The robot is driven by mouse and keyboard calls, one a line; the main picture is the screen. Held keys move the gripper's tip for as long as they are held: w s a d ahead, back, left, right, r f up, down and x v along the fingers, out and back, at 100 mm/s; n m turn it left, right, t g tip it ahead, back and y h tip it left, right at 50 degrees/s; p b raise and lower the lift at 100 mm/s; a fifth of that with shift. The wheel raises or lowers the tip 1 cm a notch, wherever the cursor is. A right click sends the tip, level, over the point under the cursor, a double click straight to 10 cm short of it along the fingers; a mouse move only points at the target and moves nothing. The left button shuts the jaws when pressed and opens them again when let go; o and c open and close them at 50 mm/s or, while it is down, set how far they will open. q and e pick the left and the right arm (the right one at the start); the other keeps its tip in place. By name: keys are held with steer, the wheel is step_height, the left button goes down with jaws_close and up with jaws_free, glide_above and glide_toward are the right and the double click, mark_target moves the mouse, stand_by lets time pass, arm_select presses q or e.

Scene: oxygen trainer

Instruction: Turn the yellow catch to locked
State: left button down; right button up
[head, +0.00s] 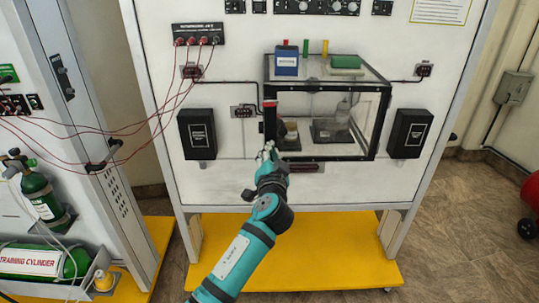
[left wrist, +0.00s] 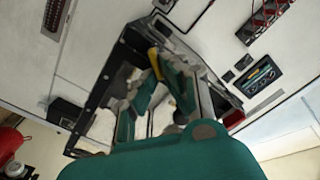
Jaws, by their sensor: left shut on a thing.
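A clear box with a black frame (head: 378,125) is mounted on the white panel. My left gripper (head: 268,150) is at the lower left front corner of this box, with its arm coming up from below. In the left wrist view the yellow catch (left wrist: 154,60) shows at the tips of the left gripper (left wrist: 153,72), which is shut on it. In the head view the catch is hidden behind the gripper. The catch's exact angle cannot be told. My right gripper is in neither view.
A blue box (head: 287,62) and a green-topped block (head: 345,62) stand on the clear box. Black boxes (head: 198,134) (head: 408,134) flank it. Red cables (head: 150,122) hang at left. A green cylinder (head: 40,196) stands at far left.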

arm_select(q)
steer(key=m, duration=0.3)
steer(key=f+m+p, duration=0.1)
steer(key=m, duration=0.6)
steer(key=shift+d+f, duration=0.25)
steer(key=shift+d, duration=0.1)
steer(key=shift+f+m, duration=0.1)
steer(key=shift+m, duration=0.3)
steer(key=c, duration=1.5)
jaws_free()
steer(key=shift+o, duration=0.2)
steer(key=shift+s, duration=0.1)
steer(key=s, duration=1.2)
